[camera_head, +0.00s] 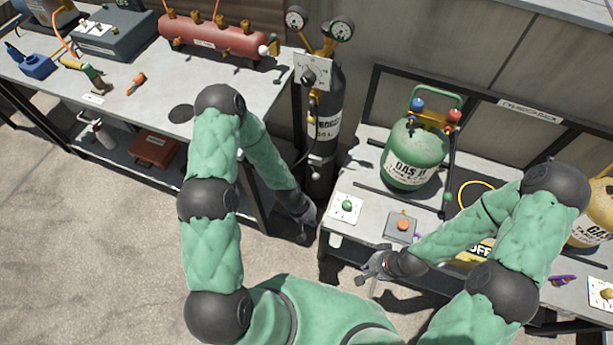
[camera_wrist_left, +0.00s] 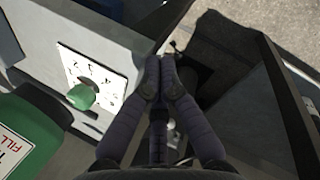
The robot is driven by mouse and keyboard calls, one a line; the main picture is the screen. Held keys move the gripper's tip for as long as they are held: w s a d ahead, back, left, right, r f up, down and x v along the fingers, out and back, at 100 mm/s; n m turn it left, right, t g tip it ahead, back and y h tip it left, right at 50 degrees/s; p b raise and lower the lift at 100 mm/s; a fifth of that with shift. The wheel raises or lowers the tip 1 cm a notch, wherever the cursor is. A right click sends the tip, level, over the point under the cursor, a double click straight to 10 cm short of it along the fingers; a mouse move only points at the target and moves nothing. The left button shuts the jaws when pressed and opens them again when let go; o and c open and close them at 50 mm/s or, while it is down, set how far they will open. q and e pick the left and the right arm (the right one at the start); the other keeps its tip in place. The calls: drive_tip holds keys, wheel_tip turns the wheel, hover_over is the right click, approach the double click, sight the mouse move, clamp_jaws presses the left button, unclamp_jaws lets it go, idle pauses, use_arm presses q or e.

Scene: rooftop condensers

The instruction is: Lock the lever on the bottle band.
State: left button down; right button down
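A tall dark gas bottle (camera_head: 328,125) with white lettering stands upright between the two benches. A band (camera_head: 318,158) seems to run around its lower part, with small pale metal parts at its front; the lever's position is too small to tell. My left gripper (camera_head: 305,232) hangs below and slightly left of the band, apart from it, near the right bench's left end. In the left wrist view its fingertips (camera_wrist_left: 159,78) are together, with nothing visible between them. My right gripper (camera_head: 372,272) is in front of the right bench, away from the bottle; its finger opening is unclear.
The right bench carries a green gas cylinder (camera_head: 414,155), a white plate with a green knob (camera_head: 346,206) and an orange-button box (camera_head: 402,227). The left bench (camera_head: 150,105) holds a red tank (camera_head: 212,38). Gauges (camera_head: 318,25) sit above the bottle. Bench edges flank the bottle's narrow gap.

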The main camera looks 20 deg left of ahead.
use_arm(q)
drive_tip(key=w+a+n, duration=0.6)
drive_tip(key=w+n, duration=0.1)
drive_tip(key=w, duration=0.3)
drive_tip(key=w+a+n+y+p, duration=0.1)
drive_tip(key=w+a+n, duration=0.4)
drive_tip(key=w, duration=0.5)
drive_tip(key=n, duration=0.2)
drive_tip(key=shift+w+a+r+n+y, duration=0.2)
drive_tip(key=shift+a+n+y, duration=0.1)
drive_tip(key=shift+a, duration=0.1)
use_arm(e)
drive_tip(key=shift+r, duration=0.85)
use_arm(q)
drive_tip(key=shift+f, duration=0.1)
